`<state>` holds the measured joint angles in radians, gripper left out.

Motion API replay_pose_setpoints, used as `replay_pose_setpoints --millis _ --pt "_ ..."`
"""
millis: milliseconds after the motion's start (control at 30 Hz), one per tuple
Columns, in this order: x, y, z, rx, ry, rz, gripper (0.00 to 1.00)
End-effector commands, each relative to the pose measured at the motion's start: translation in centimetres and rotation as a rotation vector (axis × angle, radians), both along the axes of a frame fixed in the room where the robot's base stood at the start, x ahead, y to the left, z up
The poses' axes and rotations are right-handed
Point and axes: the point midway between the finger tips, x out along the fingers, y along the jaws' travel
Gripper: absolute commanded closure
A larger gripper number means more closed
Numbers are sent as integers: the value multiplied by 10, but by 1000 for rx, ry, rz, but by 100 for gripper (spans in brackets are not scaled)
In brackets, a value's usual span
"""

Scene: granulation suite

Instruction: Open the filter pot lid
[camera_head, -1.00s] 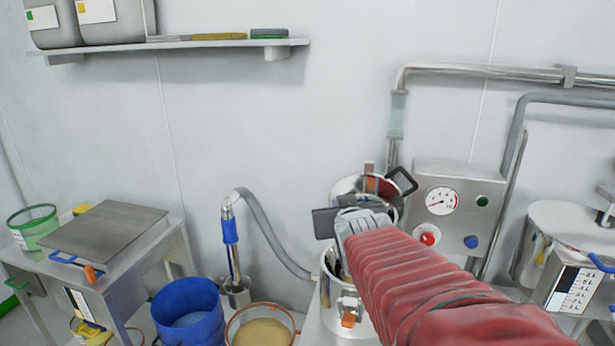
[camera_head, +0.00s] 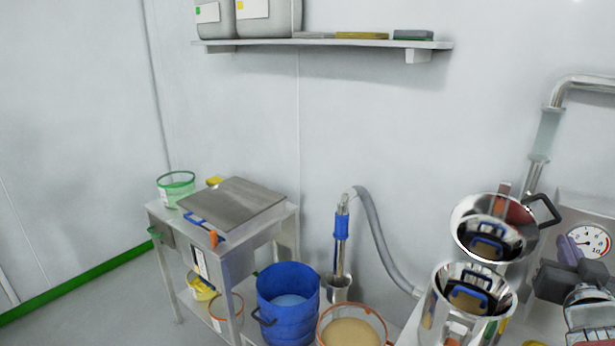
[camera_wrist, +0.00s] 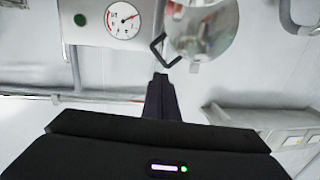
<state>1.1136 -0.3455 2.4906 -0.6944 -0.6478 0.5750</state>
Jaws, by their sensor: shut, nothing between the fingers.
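The filter pot (camera_head: 434,318) is a shiny open-topped steel pot at the lower right of the head view. Its round steel lid (camera_head: 467,246) stands tilted up and back behind the mouth, its mirror-like face showing reflections. A black loop handle (camera_head: 543,207) sticks out from the lid's upper right edge. In the wrist view the lid (camera_wrist: 212,25) and handle (camera_wrist: 164,52) are at the top. My gripper (camera_head: 568,248) is right of the lid, apart from it. Its fingers (camera_wrist: 160,80) are shut and empty, pointing toward the handle; the exact gap is unclear.
A gauge panel (camera_head: 592,242) is behind my gripper, with a steel pipe (camera_head: 550,130) above. Left of the pot are a hose (camera_head: 378,232), a blue bucket (camera_head: 290,318), a tub of tan powder (camera_head: 352,332) and a steel table (camera_head: 285,216). A shelf (camera_head: 330,43) is on the wall.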

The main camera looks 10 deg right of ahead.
Motion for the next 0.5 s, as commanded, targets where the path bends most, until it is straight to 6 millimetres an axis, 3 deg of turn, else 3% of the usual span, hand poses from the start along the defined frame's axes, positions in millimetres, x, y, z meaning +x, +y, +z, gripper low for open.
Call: replay_pose_setpoints --millis 500 --pt "10 -7 0 -1 1 3 100"
